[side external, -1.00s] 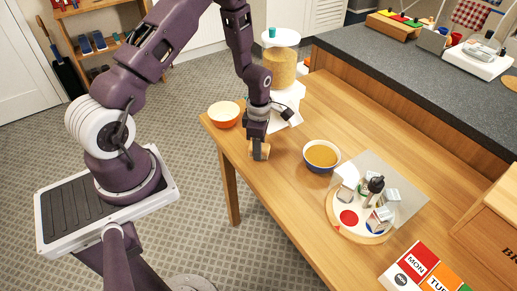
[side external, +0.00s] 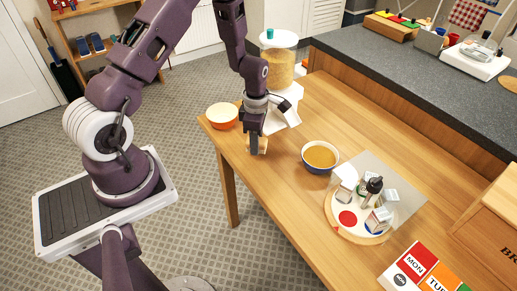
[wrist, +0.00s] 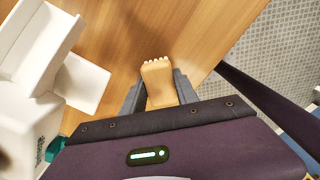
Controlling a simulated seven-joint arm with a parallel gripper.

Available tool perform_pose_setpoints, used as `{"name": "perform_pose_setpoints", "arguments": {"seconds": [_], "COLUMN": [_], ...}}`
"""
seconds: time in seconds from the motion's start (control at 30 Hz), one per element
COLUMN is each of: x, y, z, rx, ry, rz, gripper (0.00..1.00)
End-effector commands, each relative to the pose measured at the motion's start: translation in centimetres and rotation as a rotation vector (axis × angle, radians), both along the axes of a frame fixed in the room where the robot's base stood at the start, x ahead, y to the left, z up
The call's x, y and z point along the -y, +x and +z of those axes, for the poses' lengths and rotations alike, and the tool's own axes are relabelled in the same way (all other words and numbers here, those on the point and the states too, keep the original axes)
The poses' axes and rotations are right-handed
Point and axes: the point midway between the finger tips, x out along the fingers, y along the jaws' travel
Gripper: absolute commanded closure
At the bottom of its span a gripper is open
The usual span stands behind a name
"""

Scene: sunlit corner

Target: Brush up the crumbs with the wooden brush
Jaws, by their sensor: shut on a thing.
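The wooden brush (wrist: 158,82) is pale wood with a row of white bristle tufts along its far end in the wrist view. My gripper (wrist: 155,92) is shut on it, one finger on each side. In the side external view my gripper (side external: 255,146) points down near the table's left edge, with the brush (side external: 262,146) low at the tabletop. I cannot tell whether the bristles touch the table. I cannot make out any crumbs in either view.
An orange bowl (side external: 222,115) is left of my gripper and a blue bowl of brown contents (side external: 320,156) is right of it. A white dispenser (side external: 279,66) stands behind. A round tray (side external: 341,224) with containers lies further right. Wooden table (side external: 290,205) between is clear.

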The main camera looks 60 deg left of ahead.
Motion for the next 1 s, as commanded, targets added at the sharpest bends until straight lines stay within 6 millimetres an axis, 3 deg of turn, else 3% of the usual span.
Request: {"name": "perform_pose_setpoints", "arguments": {"seconds": [0.6, 1.0], "x": [0.0, 0.1], "y": [-0.1, -0.1], "z": [5.3, 5.7], "rx": [-0.001, -0.003], "ry": [0.0, -0.001], "rz": [0.001, 0.0], "gripper": [1.0, 1.0]}}
